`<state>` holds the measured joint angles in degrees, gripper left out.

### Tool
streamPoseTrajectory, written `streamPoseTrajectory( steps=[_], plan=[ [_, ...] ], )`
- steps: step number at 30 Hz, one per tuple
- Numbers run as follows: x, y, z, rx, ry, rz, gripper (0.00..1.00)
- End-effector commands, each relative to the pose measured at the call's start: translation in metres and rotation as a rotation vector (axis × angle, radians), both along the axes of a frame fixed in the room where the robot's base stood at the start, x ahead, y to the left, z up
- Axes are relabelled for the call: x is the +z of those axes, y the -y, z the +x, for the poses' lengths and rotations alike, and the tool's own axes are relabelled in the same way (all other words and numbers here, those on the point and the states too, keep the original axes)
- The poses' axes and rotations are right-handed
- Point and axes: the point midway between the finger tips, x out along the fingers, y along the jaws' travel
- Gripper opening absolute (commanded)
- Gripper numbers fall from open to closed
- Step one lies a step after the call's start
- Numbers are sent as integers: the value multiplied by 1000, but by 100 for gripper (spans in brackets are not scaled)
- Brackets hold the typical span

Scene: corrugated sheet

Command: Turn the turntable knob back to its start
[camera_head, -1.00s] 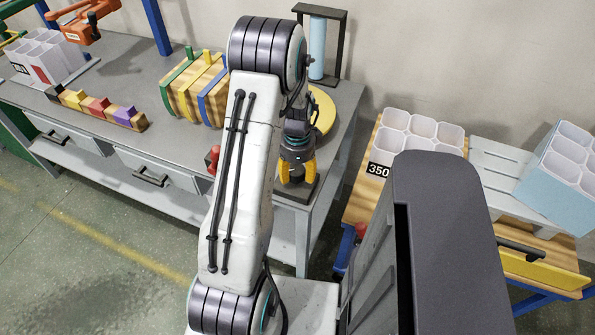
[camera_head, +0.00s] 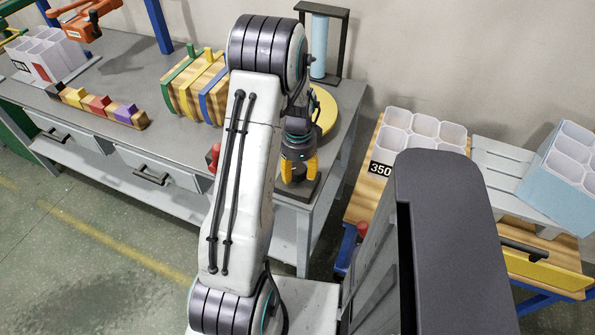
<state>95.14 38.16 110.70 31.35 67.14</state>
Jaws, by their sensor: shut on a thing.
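The round yellow turntable (camera_head: 325,112) stands at the right end of the grey workbench, partly hidden behind my arm. My gripper (camera_head: 299,178) points down just in front of it, with yellow fingers low over a dark base plate (camera_head: 292,192) at the bench's front edge. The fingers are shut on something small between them. It is probably the knob, but the fingers hide it and I cannot make out its shape or turn.
A black frame with a blue roll (camera_head: 319,45) stands behind. A wooden table with white cups (camera_head: 424,128) is at the right.

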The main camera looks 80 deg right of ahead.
Motion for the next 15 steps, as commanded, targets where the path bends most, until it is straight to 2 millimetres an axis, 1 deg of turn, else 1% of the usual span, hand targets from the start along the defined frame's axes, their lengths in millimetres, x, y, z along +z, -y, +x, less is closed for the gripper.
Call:
streamPoseTrajectory(
  steps=[1,15],
  plan=[
    [-1,4,-3,24,-2,-14,17],
    [0,7,-2,455,-4,-18,17]
  ],
)
